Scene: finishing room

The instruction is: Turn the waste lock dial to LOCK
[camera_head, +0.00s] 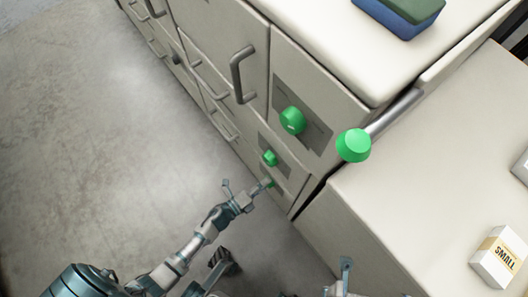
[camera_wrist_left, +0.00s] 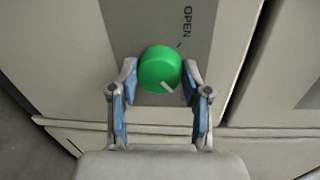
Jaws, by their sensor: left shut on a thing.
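A round green dial (camera_wrist_left: 158,66) sits on a grey plate (camera_wrist_left: 200,50) on the cabinet front in the left wrist view. The white mark on the dial points to the lower right, and the word OPEN is printed at the plate's upper right. My left gripper (camera_wrist_left: 160,75) is shut on this dial, with one finger on each side. No LOCK lettering can be read. Part of my right gripper (camera_head: 345,272) shows at the bottom edge; its jaws are unclear.
A green-capped lever (camera_head: 353,146) sticks out over the right counter (camera_head: 385,200). A small box (camera_head: 499,256) stands there. The floor at left is clear.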

